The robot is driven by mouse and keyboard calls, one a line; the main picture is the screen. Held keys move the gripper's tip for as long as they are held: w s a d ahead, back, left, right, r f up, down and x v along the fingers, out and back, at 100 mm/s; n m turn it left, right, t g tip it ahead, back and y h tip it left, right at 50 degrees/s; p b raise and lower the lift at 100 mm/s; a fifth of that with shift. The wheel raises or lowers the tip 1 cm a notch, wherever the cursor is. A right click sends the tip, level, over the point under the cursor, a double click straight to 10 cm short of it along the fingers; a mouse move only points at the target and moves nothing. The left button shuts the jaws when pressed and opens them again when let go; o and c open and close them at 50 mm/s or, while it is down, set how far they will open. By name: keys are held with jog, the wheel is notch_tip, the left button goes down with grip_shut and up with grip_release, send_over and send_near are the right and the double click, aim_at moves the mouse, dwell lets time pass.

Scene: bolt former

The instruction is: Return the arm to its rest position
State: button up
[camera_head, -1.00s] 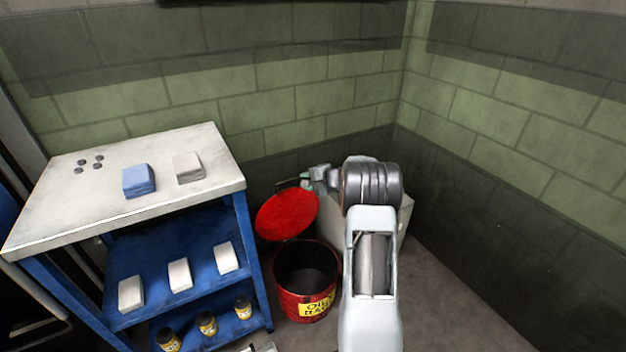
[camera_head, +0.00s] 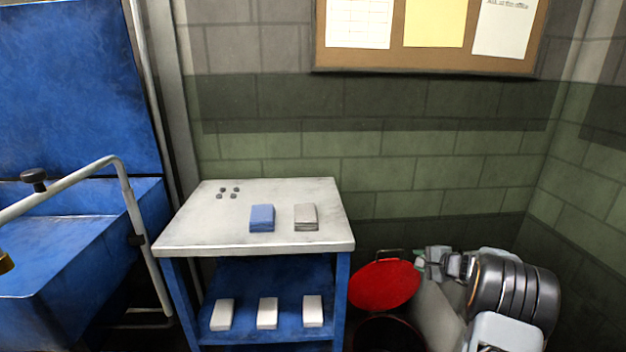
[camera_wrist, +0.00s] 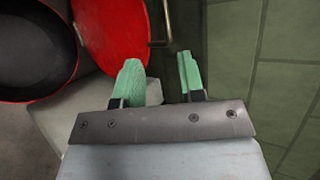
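My gripper (camera_wrist: 160,82) shows in the wrist view with its two green fingers apart and nothing between them. In the head view my gripper (camera_head: 420,262) is at the lower right, beside the raised red lid of the bin. The lid (camera_head: 384,286) also shows in the wrist view (camera_wrist: 112,30), to the left of and beyond the fingers. My arm is folded at the lower right of the head view, and its lower part is cut off by the frame.
A cart with a white top (camera_head: 190,232) carries a blue cloth stack (camera_head: 262,218), a grey cloth stack (camera_head: 305,217) and several small dark pieces. White blocks (camera_head: 267,313) lie on its shelf. The open red bin (camera_head: 385,334) stands beside it. A blue machine (camera_head: 60,250) with a rail is at left.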

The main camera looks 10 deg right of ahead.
jog(key=s+a+f+n+g, duration=0.1)
jog(key=s+a+f+g, duration=0.2)
jog(key=s+f, duration=0.1)
jog(key=s+a+r+n+g+p, duration=0.45)
jog(key=s+a+r+p, duration=0.3)
jog(key=s+a, duration=0.2)
jog(key=s+a+r+n+h+p, duration=0.1)
jog(key=s+a+r+n+p, duration=0.2)
jog(key=r, duration=0.7)
jog(key=s+a+r+n+h+p, duration=0.2)
jog(key=s+a+r+n+p, duration=0.2)
jog(key=s+r+p, duration=0.4)
jog(key=s+a+r+n+h+p, duration=0.2)
jog(key=s+a+r+p, duration=0.3)
jog(key=r, duration=0.9)
jog(key=s+n+p, duration=0.1)
jog(key=p, duration=0.2)
jog(key=shift+a+n+p, duration=0.25)
jog(key=shift+n+p, duration=0.1)
jog(key=shift+p, duration=0.05)
jog(key=shift+s+a+g, duration=0.1)
jog(key=shift+s+g, duration=0.1)
jog(key=shift+g, duration=0.05)
